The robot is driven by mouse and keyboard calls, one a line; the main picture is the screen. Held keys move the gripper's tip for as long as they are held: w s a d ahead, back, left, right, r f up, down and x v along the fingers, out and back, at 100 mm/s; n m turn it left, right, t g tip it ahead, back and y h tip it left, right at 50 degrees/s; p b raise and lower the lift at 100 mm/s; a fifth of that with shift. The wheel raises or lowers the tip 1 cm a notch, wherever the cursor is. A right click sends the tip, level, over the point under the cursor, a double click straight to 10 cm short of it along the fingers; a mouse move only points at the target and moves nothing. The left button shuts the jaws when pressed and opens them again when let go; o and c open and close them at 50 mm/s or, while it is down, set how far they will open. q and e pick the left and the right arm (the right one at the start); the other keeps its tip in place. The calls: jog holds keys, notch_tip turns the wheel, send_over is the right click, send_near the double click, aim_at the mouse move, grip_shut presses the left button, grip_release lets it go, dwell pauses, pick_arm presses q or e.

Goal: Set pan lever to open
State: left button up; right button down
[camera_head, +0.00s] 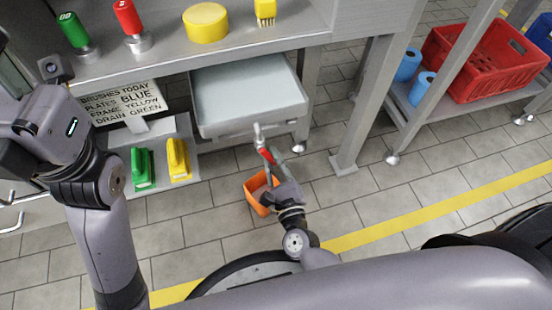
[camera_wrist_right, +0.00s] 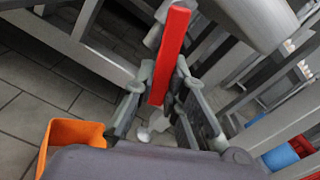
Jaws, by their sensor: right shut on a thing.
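The pan lever is a red handle (camera_head: 265,155) below the front of the grey pan (camera_head: 250,85), near a pale metal outlet. The red handle (camera_wrist_right: 172,50) is large in the right wrist view, its lower end between the fingers. My right gripper (camera_head: 272,160) is shut on the lever, with a finger on each side in the right wrist view (camera_wrist_right: 162,82). The fingers and wrist partly hide the lever in the head view. My left arm rises at the left of the head view, but I do not see its gripper fingers.
An orange bin (camera_head: 254,193) is close beside my right wrist. Green (camera_head: 143,168) and yellow (camera_head: 178,160) brushes stand on a low shelf at left. A table leg (camera_head: 360,110) stands right of the pan. A red crate (camera_head: 485,55) is further right.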

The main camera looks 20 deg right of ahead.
jog(key=shift+a+f+m, duration=0.1)
jog(key=shift+a+m, duration=0.15)
jog(key=shift+m, duration=0.15)
jog(key=c, duration=1.6)
grip_release()
jog(key=shift+s, duration=0.1)
jog(key=s, duration=1.1)
jog(key=shift+s+d, duration=0.25)
jog(key=shift+s, duration=0.15)
